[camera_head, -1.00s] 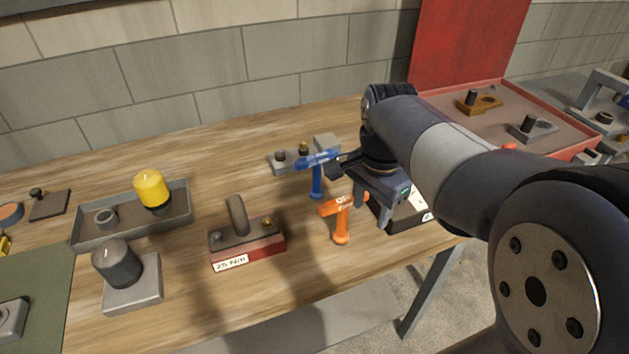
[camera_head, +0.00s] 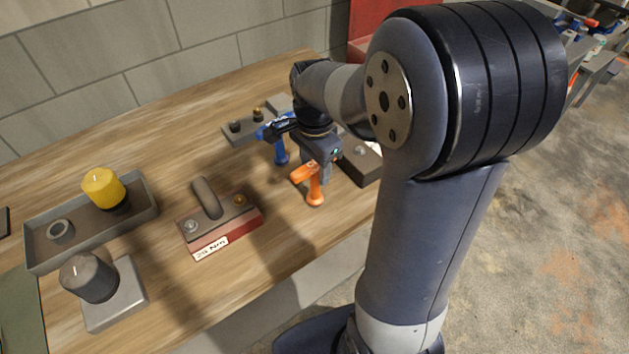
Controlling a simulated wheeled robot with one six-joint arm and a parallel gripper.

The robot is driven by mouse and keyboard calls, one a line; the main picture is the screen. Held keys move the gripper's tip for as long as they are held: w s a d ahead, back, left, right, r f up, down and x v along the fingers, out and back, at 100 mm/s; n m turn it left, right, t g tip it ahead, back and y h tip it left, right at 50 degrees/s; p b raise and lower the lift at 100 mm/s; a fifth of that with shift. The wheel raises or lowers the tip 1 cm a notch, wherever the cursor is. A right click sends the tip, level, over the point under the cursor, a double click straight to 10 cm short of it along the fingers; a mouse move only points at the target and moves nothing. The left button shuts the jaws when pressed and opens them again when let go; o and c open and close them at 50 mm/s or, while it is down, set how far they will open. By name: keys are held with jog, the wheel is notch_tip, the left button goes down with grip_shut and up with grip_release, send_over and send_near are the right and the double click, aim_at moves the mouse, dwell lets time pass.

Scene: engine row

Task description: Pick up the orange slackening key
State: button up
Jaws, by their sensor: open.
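The orange slackening key (camera_head: 316,193) stands upright on the wooden bench near its front edge, with its T-shaped head on top. My gripper (camera_head: 324,172) points down right at the head of the key, its jaws open. One finger shows just behind or beside the head; the other is largely hidden, so I cannot tell whether the head lies between them. A similar blue key (camera_head: 280,152) stands behind and to the left, its head partly covered by my gripper.
A red-based block (camera_head: 225,237) marked 25 Nm stands to the left. A dark box (camera_head: 362,168) stands close on the right. A grey block with pegs (camera_head: 240,132) lies behind. A grey tray (camera_head: 140,210) with a yellow-capped part (camera_head: 103,188) is farther left.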

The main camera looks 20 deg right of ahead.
jog(key=shift+f, duration=1.15)
jog(key=shift+r, duration=0.1)
grip_shut()
